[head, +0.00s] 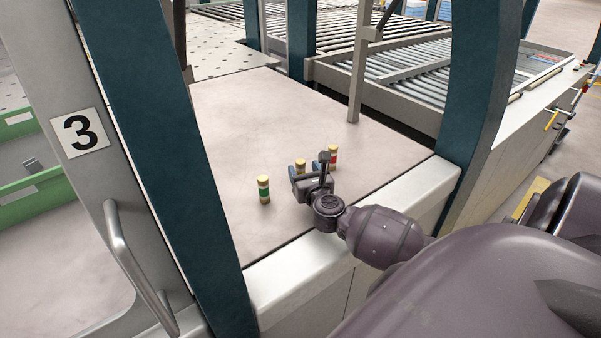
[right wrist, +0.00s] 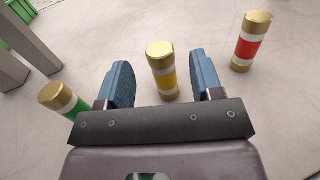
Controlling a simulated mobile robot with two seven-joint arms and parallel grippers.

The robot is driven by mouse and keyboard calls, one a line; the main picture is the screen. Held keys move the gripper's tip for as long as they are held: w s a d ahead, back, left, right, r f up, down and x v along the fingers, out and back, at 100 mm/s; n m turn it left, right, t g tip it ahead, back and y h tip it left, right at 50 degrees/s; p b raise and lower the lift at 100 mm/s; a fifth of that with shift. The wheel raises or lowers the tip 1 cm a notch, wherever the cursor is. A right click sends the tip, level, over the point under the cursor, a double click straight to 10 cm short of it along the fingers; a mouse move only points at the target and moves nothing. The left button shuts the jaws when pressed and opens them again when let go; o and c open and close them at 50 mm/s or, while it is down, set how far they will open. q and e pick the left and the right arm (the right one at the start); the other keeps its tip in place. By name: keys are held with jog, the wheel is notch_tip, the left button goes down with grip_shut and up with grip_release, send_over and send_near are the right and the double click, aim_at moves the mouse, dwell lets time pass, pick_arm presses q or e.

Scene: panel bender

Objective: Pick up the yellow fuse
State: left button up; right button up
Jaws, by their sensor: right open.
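The yellow fuse (right wrist: 168,82), a cylinder with a gold cap and a yellow band, stands upright between the two open blue fingers of my right gripper (right wrist: 161,85) in the right wrist view. My left gripper is in neither view.
A green-banded fuse (head: 264,189) stands to the left and a red-banded fuse (head: 333,156) to the right, close to the gripper. The pale table (head: 235,120) behind them is clear. A dark teal post (head: 150,130) and a grey post (head: 362,70) rise nearby.

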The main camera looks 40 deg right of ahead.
jog(key=shift+x, duration=1.4)
jog(key=c, duration=1)
